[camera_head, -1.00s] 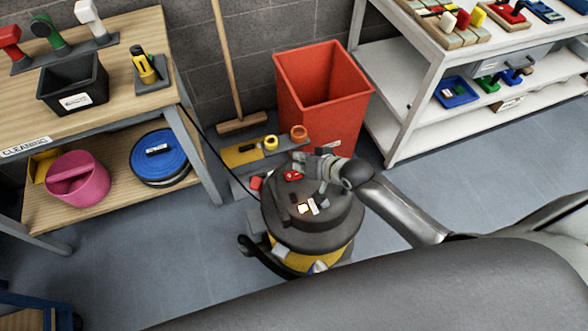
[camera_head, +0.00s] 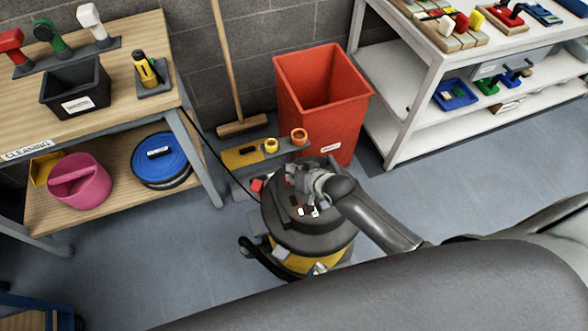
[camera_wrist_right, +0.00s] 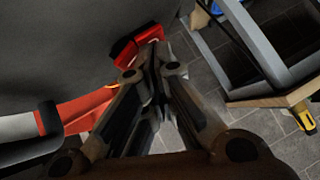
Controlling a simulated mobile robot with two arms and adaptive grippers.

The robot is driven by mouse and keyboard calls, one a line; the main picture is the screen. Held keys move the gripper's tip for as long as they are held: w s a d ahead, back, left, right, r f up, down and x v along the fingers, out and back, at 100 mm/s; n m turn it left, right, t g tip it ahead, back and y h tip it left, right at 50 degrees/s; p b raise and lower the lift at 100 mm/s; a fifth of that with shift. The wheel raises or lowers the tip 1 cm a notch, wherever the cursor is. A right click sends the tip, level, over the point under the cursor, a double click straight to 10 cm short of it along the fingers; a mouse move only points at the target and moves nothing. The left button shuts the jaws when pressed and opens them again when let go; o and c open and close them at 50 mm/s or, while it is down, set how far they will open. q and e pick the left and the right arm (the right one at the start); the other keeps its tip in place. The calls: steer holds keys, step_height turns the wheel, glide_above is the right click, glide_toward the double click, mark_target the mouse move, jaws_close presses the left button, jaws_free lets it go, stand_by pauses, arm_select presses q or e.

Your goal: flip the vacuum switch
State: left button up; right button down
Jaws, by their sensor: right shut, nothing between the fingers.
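The vacuum (camera_head: 300,240) stands on the floor, with a dark grey lid and a yellow band on its body. In the right wrist view, the red and black switch (camera_wrist_right: 143,43) sits on the dark lid (camera_wrist_right: 60,45). The shut fingertips (camera_wrist_right: 154,66) are right by its edge; whether they touch it I cannot tell. My left gripper is not in view.
A red bin (camera_head: 322,95) stands behind the vacuum, with a grey and yellow holder (camera_head: 243,157) and a broom (camera_head: 240,126) beside it. A wooden cleaning bench (camera_head: 118,110) is at left, a white shelf (camera_head: 400,127) at right. Floor left of the vacuum is clear.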

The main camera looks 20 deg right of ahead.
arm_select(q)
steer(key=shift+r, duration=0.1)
arm_select(e)
steer(key=shift+d, duration=0.8)
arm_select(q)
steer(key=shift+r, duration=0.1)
arm_select(e)
steer(key=shift+r+p, duration=0.25)
steer(key=shift+p, duration=0.1)
steer(key=r+p, duration=0.1)
steer(key=d+r+p, duration=0.1)
steer(key=r+p, duration=0.2)
steer(key=shift+d, duration=0.4)
steer(key=shift+s+d+r, duration=0.2)
steer(key=shift+s+d, duration=0.2)
steer(key=shift+s, duration=0.4)
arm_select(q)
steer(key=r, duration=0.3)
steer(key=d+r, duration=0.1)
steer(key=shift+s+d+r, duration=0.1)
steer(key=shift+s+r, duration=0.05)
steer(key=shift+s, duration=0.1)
arm_select(e)
steer(key=v, duration=0.7)
steer(key=shift+s+d+r, duration=0.2)
steer(key=shift+d+r, duration=0.05)
